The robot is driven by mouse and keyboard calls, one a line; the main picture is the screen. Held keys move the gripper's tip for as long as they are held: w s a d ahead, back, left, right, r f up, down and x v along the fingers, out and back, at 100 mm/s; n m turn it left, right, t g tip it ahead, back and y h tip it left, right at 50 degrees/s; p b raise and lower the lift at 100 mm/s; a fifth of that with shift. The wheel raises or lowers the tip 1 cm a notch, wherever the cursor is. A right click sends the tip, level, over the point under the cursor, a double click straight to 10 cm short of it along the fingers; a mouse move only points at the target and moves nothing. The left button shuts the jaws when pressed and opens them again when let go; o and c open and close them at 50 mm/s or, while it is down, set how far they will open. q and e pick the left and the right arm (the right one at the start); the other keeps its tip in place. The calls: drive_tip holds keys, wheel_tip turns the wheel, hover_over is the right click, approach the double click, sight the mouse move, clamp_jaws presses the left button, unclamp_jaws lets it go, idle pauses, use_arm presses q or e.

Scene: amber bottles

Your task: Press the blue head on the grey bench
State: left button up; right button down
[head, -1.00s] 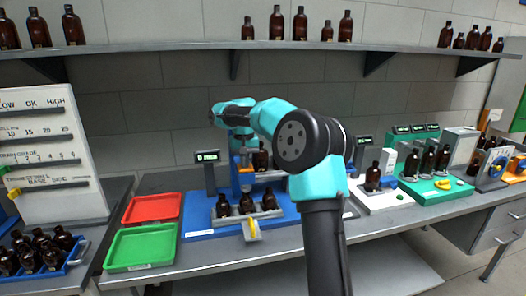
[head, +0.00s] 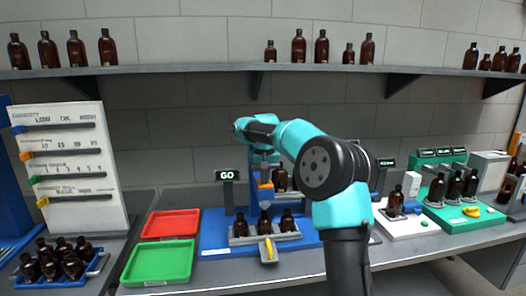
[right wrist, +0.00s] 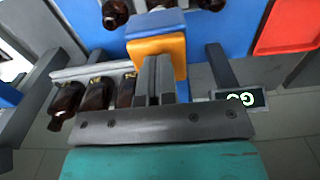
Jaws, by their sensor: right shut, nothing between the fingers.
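The blue head (right wrist: 155,22) with an orange block (right wrist: 160,46) shows at the top of the right wrist view. In the head view the orange part (head: 265,185) sits on the blue press, above a row of amber bottles (head: 264,223) in a grey holder. My right gripper (right wrist: 153,75) is shut and empty, its fingertips close against the orange block; I cannot tell whether they touch. In the head view it is above the press and partly hidden by my arm. A small display (head: 227,175) beside the press reads GO. My left gripper is not in view.
A red tray (head: 170,224) and a green tray (head: 160,262) lie left of the press. A slider board (head: 70,165) and a blue crate of bottles (head: 92,275) stand further left. A white station (head: 400,222) and a green station (head: 458,220) are to the right.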

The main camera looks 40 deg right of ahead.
wheel_tip(320, 180, up, 11)
idle(0.4)
drive_tip(key=shift+f, duration=0.15)
